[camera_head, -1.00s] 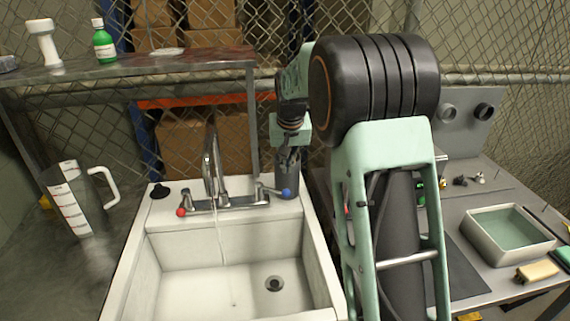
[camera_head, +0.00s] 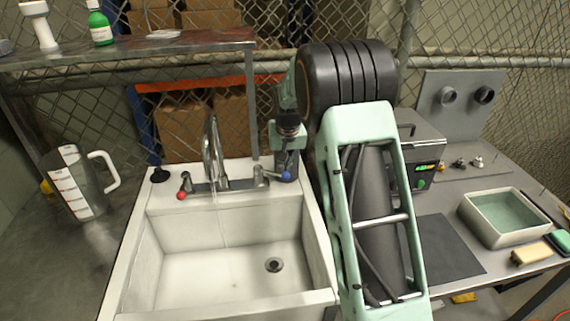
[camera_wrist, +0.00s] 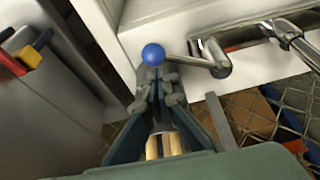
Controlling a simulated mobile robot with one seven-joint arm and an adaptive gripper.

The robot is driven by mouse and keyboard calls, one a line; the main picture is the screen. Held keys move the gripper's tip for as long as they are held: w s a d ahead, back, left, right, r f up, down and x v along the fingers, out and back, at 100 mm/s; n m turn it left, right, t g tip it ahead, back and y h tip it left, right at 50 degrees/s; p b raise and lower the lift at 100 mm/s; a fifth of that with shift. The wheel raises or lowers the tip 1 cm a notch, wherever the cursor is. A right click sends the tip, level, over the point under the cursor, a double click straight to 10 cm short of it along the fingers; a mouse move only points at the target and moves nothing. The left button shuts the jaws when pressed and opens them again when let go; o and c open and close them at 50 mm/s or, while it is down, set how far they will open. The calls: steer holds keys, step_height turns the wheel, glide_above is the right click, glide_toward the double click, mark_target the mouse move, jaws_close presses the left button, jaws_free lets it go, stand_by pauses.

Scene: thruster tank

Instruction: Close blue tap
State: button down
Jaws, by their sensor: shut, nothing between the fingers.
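The blue tap (camera_head: 286,175) is a lever with a round blue knob at the right end of the chrome faucet on the white sink. Its knob also shows in the wrist view (camera_wrist: 153,54), right at my fingertips. My gripper (camera_wrist: 155,78) is shut with nothing between its fingers, close to the knob; whether it touches cannot be told. In the head view my gripper (camera_head: 287,158) is just above and behind the knob, partly hidden. The red tap (camera_head: 181,195) is at the left end. A thin stream of water falls from the spout (camera_head: 211,150).
A measuring jug (camera_head: 75,183) stands left of the sink (camera_head: 320,225). A metal shelf (camera_head: 130,48) with bottles is behind. To the right, a table holds a grey machine (camera_head: 420,150) and a tray (camera_head: 505,235). A mesh fence is behind the sink.

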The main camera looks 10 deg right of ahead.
mark_target(281, 175)
steer(key=shift+s+a+m, duration=0.15)
steer(key=shift+s+m, duration=0.1)
steer(key=shift+m, duration=0.05)
steer(key=shift+s+a, duration=0.15)
steer(key=shift+s, duration=0.05)
steer(key=shift+s+a+m+h+b, duration=0.3)
steer(key=shift+s+a+m, duration=0.1)
steer(key=shift+m, duration=0.3)
steer(key=shift+s+a+m+h+b, duration=0.15)
steer(key=shift+s+a+m+h, duration=0.15)
steer(key=shift+m, duration=0.4)
steer(key=shift+s+a+m+g+h, duration=0.2)
steer(key=shift+s+a+m, duration=0.25)
steer(key=shift+a+m, duration=0.35)
steer(key=shift+s+a+m+g+h, duration=0.2)
steer(key=shift+s+a+m, duration=0.25)
steer(key=shift+a+m, duration=0.3)
steer(key=shift+s+a+m+g+h, duration=0.1)
steer(key=shift+s+a+m+h, duration=0.1)
steer(key=shift+s+a+m, duration=0.4)
steer(key=shift+w+a, duration=0.15)
steer(key=shift+a, duration=0.2)
steer(key=shift+d, duration=0.15)
